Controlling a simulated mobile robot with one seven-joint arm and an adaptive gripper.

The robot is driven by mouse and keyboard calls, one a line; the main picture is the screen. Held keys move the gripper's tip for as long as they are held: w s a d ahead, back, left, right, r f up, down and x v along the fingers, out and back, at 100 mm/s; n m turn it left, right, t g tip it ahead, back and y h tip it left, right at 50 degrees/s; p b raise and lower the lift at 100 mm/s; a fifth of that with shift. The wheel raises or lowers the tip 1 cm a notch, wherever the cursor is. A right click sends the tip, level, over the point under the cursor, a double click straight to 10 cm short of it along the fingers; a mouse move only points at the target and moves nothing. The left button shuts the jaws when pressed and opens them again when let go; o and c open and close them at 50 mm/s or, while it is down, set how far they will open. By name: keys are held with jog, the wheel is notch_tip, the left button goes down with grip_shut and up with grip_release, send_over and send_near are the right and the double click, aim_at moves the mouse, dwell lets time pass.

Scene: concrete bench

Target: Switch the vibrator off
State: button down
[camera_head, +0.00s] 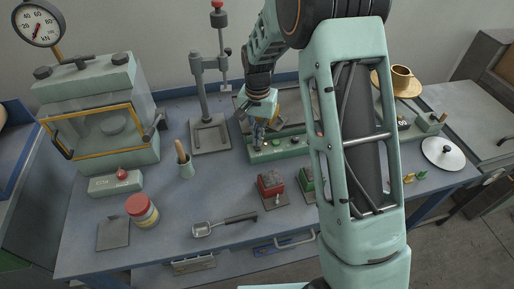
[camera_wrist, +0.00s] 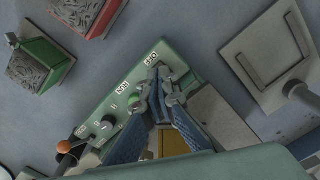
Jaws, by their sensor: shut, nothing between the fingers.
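The vibrator is a long green unit (camera_head: 292,151) with a control panel along its front edge, in the middle of the bench. In the wrist view its green panel (camera_wrist: 101,97) carries the labels RUN (camera_wrist: 121,88) and OFF (camera_wrist: 152,59). A green button (camera_wrist: 134,100) shows beside RUN. My gripper (camera_head: 258,146) is over the panel's left end in the head view. In the wrist view my gripper (camera_wrist: 156,88) is shut and empty, its tips close to the OFF label. The fingers hide the control by OFF. I cannot tell whether they touch the panel.
A red mold (camera_head: 270,184) and a green mold (camera_head: 306,180) stand in front. A column stand (camera_head: 209,135) is to the left. A scoop (camera_head: 222,225) lies near the front edge.

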aim_at(258, 148)
jog(key=shift+f+b, duration=0.9)
jog(key=shift+f, duration=0.45)
dwell(0.5)
jog(key=shift+r+p, duration=2.25)
jog(key=shift+r, duration=1.3)
